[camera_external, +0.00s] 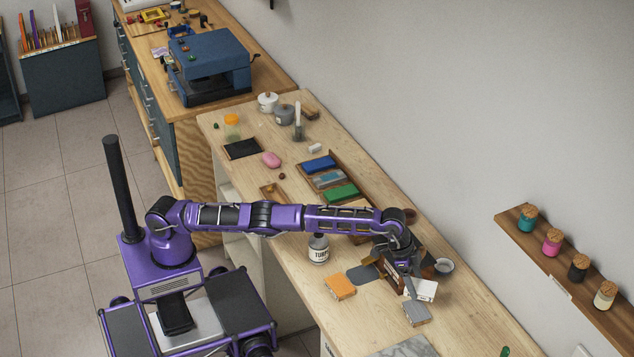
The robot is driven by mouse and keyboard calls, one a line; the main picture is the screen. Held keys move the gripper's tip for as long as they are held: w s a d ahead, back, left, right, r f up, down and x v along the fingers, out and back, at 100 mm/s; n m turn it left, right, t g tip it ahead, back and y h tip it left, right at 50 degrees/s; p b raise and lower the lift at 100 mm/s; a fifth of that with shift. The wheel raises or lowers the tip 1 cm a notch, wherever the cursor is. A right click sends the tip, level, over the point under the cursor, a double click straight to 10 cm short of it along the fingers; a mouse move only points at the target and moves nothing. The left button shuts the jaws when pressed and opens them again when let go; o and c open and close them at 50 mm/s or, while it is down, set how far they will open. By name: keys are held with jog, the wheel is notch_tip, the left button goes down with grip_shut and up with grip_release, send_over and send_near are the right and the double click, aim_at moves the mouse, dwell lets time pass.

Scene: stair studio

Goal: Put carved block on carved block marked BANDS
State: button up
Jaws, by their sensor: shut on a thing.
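My gripper (411,290) points down over the workbench at the lower right. It is shut on a carved block, but the fingers hide much of the grip and I cannot tell exactly which block is held. A grey block (417,313) is just below the fingertips. A white-faced block (427,290) is close beside the fingers on the right. An orange block (340,286) lies apart to the left. I cannot read BANDS on any block from here.
A white bottle (318,249) with a dark label stands left of the gripper. A small cup (444,266) stands on the right. A wooden tray (345,204) with coloured blocks lies farther back. A wall shelf (560,277) holds corked jars. The bench's front right is mostly bare.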

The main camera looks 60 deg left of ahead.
aim_at(416, 309)
jog(key=shift+f, duration=3.95)
jog(key=shift+f, duration=0.15)
jog(key=o, duration=1.3)
jog(key=shift+o, duration=0.2)
jog(key=v, duration=1.2)
jog(key=shift+b, duration=0.35)
